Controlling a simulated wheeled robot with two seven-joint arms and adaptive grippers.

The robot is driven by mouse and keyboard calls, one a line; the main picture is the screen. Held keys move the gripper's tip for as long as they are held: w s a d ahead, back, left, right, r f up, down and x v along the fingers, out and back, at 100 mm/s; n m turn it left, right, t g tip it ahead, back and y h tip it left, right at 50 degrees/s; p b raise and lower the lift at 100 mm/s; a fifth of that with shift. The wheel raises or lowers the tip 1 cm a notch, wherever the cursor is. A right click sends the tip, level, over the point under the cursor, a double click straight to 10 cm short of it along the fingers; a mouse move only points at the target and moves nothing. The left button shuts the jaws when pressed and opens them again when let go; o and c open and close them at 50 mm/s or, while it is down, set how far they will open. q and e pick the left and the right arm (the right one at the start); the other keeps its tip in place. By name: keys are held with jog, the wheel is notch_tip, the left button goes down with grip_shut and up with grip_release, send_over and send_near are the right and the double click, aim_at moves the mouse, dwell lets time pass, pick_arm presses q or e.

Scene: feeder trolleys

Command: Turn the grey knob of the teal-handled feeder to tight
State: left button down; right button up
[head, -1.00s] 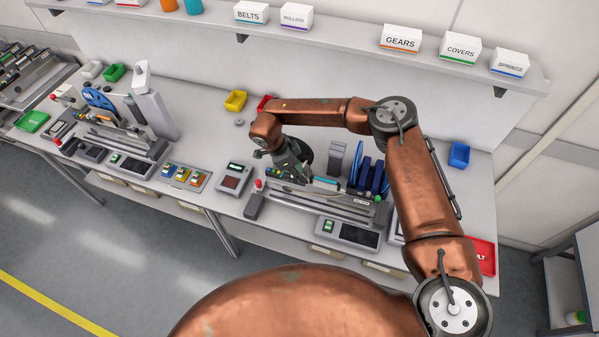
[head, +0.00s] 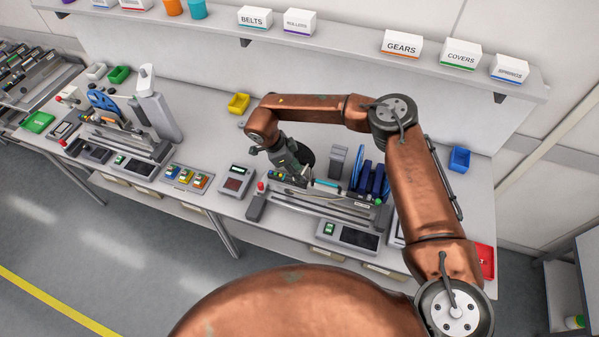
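The teal handle (head: 326,183) shows on a feeder in the right-hand feeder bank (head: 325,205), left of the blue reels. The feeder's body is a narrow grey strip among others. I cannot make out its grey knob; it is too small or hidden by my gripper. My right gripper (head: 303,178) points down over the back left part of this bank, just left of the teal handle. Its fingertips are small and dark against the feeders, so I cannot tell whether they are open or touch anything. My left gripper is not in view.
Blue reels (head: 371,178) stand right of the teal handle. A red button (head: 261,187) is at the bank's left end. A yellow bin (head: 238,103) and a blue bin (head: 459,159) sit on the table. A shelf (head: 340,57) with labelled boxes runs above.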

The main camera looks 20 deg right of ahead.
jog(key=p+v, duration=0.1)
jog(key=v, duration=0.4)
jog(key=shift+s+p, duration=0.15)
jog(key=shift+p, duration=0.2)
jog(key=shift+f, duration=0.1)
jog(key=v, duration=1.2)
